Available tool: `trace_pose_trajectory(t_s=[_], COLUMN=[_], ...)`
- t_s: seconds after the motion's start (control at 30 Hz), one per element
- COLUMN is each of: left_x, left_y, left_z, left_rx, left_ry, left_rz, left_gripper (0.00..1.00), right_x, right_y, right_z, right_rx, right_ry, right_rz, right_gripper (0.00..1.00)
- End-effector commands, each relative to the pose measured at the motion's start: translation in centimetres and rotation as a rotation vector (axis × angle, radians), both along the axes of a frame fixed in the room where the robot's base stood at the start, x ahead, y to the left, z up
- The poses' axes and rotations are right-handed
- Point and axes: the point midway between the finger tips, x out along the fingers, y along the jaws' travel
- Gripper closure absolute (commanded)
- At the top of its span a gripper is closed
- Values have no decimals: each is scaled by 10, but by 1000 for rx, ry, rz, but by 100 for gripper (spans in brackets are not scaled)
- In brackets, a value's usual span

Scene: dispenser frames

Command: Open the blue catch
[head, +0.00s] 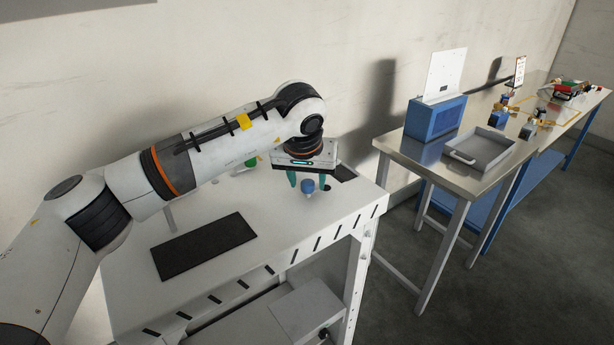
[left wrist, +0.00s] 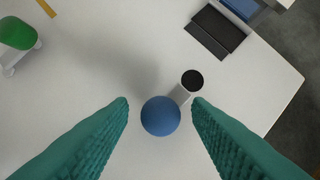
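The blue catch shows as a round blue knob (left wrist: 161,117) in the left wrist view, low and central above the white bench top. In the head view it is a small blue shape (head: 307,187) near the bench's far right corner. My left gripper (left wrist: 160,101) points down over it, with one teal finger on each side. The fingers are open, and a gap shows between each finger and the knob. In the head view my left gripper (head: 307,182) stands at the knob. What lies under the knob is hidden. My right gripper is not in view.
A short post with a black top (left wrist: 192,80) stands close beside the knob. A green-topped part (left wrist: 16,33) and a dark block (left wrist: 217,32) are farther off. A black mat (head: 204,246) lies on the white bench. A metal table (head: 400,150) with a grey tray (head: 480,150) stands right.

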Motion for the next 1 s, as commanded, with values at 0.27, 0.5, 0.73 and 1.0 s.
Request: trace_pose_trajectory(t_s=[0.27, 0.5, 0.73, 1.0], left_x=[0, 0, 0, 0], left_y=[0, 0, -1, -3], left_z=[1, 0, -1, 0], left_rx=[0, 0, 2, 1], left_ry=[0, 0, -3, -4], left_rz=[0, 23, 133, 365], left_gripper=[97, 97, 97, 97], right_x=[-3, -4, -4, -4], right_y=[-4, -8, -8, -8], right_z=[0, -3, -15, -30], right_rx=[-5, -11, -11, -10], right_ry=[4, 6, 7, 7], right_rz=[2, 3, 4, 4], right_gripper=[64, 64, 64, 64])
